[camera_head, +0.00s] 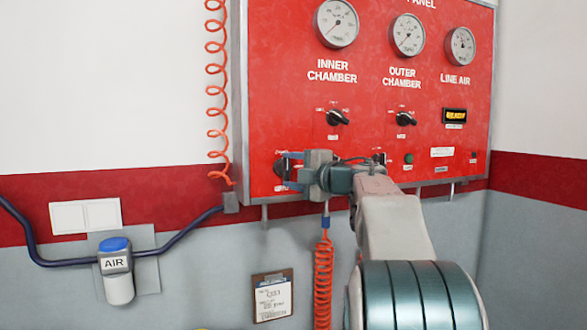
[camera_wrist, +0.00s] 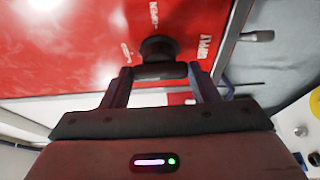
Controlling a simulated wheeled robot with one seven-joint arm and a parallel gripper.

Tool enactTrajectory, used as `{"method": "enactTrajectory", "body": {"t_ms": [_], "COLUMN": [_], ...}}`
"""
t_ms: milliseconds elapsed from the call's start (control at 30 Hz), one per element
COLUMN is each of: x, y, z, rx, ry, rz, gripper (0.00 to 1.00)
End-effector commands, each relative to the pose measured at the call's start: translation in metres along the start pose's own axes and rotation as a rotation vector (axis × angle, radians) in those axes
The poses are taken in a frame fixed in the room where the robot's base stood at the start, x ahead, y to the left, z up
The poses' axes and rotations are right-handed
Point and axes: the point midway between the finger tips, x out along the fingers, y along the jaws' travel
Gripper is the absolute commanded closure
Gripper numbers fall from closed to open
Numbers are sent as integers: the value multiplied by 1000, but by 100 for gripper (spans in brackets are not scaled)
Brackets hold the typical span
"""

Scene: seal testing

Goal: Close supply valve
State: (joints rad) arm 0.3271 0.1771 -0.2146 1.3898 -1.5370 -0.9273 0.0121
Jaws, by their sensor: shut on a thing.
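The supply valve is a black knob on the lower left of the red panel. In the wrist view the knob (camera_wrist: 158,50) shows its dark bar handle between my two fingers, beside white "OPEN" and "SUPPLY" lettering. My gripper (camera_wrist: 160,80) is shut on this handle. In the head view my gripper (camera_head: 288,168) reaches the panel from the right, and its fingers mostly cover the supply valve knob (camera_head: 278,168). The knob's exact angle is hard to read.
The red panel (camera_head: 400,60) carries gauges labelled inner chamber, outer chamber and line air. Black knobs for the inner chamber (camera_head: 338,118) and outer chamber (camera_head: 405,119) sit above my arm. Orange coiled hoses (camera_head: 217,90) hang near my gripper. An AIR unit (camera_head: 116,268) is on the left wall.

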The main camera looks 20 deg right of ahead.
Motion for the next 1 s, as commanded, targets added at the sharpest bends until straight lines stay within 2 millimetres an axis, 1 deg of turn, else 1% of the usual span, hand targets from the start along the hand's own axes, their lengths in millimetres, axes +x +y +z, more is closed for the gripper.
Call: {"method": "enactTrajectory", "body": {"t_ms": [500, 533, 567, 600, 867, 1000], "x": [0, 0, 0, 0, 0, -8], "y": [-1, -1, -1, -1, 0, -1], "z": [0, 0, 0, 0, 0, 0], "rx": [-20, -20, -20, -19, -18, -18], "ry": [0, 0, 0, 0, 0, -1], "rz": [-10, -10, -10, -10, -8, -7], "gripper": [68, 43, 34, 24, 24, 24]}}
